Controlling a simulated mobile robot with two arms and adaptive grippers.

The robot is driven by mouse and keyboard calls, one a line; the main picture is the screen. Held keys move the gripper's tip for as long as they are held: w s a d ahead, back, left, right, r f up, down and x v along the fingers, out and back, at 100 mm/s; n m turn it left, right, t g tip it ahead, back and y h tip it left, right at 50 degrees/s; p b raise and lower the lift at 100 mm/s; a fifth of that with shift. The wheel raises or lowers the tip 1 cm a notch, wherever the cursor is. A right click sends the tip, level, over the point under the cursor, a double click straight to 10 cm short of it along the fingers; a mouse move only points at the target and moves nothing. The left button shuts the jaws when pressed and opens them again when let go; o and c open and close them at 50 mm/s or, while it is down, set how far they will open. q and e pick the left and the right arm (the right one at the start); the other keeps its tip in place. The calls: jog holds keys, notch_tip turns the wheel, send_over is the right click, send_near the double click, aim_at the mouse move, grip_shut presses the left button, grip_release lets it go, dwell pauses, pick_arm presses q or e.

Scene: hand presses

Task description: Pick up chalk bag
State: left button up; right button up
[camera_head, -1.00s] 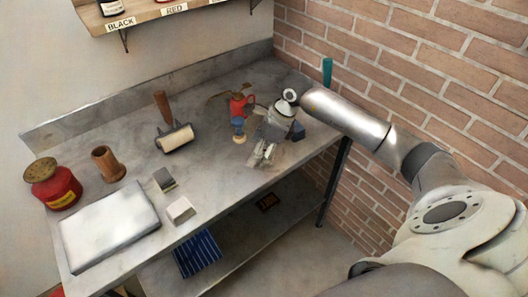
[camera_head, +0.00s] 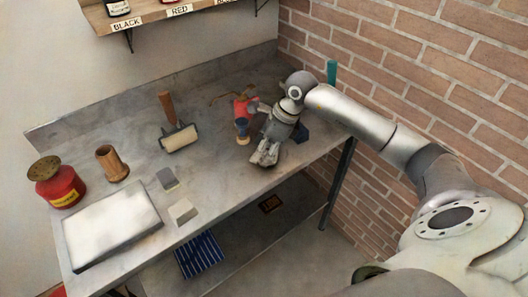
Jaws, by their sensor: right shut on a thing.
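My right gripper (camera_head: 264,154) is low over the right part of the grey worktable (camera_head: 215,105), its fingers pointing down and toward the front edge. It is shut on the chalk bag, which is mostly hidden by the fingers; only a greyish patch shows around the fingertips. I cannot tell whether the bag still touches the table. My left gripper is not in view.
A red can (camera_head: 240,104), a blue-and-tan small tool (camera_head: 242,130) and a dark blue block (camera_head: 300,133) stand close around my right gripper. The brick wall (camera_head: 415,60) bounds the right side.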

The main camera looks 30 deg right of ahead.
jog(key=s+a+r+b, duration=0.2)
jog(key=s+r+b, duration=0.2)
jog(key=s+r, duration=0.8)
jog(key=shift+s+a+b, duration=0.2)
jog(key=shift+s+b, duration=0.1)
jog(key=shift+s, duration=0.6)
jog(key=o, duration=0.5)
jog(key=shift+c, duration=1.3)
jog(key=shift+r, duration=0.1)
